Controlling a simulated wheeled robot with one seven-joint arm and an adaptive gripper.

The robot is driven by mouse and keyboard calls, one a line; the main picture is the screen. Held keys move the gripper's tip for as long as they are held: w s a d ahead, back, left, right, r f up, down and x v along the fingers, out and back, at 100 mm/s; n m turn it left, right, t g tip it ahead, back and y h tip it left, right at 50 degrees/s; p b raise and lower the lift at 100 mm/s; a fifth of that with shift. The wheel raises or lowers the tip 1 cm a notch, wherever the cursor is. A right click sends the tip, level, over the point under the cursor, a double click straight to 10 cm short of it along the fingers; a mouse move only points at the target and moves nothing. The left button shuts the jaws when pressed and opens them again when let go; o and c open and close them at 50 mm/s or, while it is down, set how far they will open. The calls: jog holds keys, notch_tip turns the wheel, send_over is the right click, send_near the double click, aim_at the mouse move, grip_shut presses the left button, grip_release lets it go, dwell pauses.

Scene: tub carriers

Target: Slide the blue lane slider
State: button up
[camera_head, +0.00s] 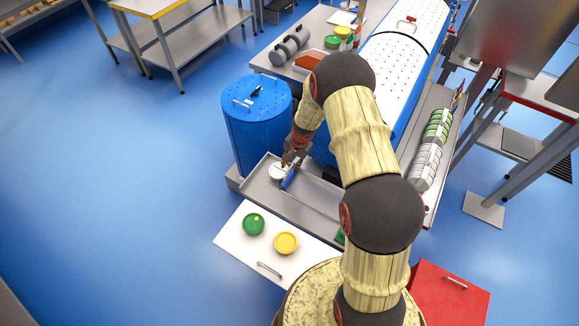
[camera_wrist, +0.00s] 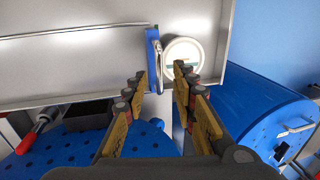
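The blue lane slider (camera_wrist: 153,48) is an upright blue plate with a silver handle, standing across the shallow grey metal tray (camera_wrist: 70,75). It also shows in the head view as a small blue bar (camera_head: 289,178). A round white tub (camera_wrist: 184,56) lies in the tray just right of the slider in the wrist view. My gripper (camera_wrist: 160,75) is open, its fingers apart over the tray's edge. The left fingertip is near the slider's handle, and the right one overlaps the tub's lower edge in view. I cannot tell whether either touches.
A blue drum (camera_head: 257,125) stands beside the tray, and a long blue-and-white perforated machine (camera_head: 395,65) lies behind my arm. A white drawer (camera_head: 262,230) with a green lid (camera_head: 253,224) and a yellow lid (camera_head: 286,243) is in front. A red drawer (camera_head: 450,297) is at lower right.

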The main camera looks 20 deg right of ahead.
aim_at(290, 175)
jog(key=shift+w+a+f, duration=0.15)
jog(key=shift+f, duration=1.3)
jog(key=shift+c, duration=0.8)
grip_shut()
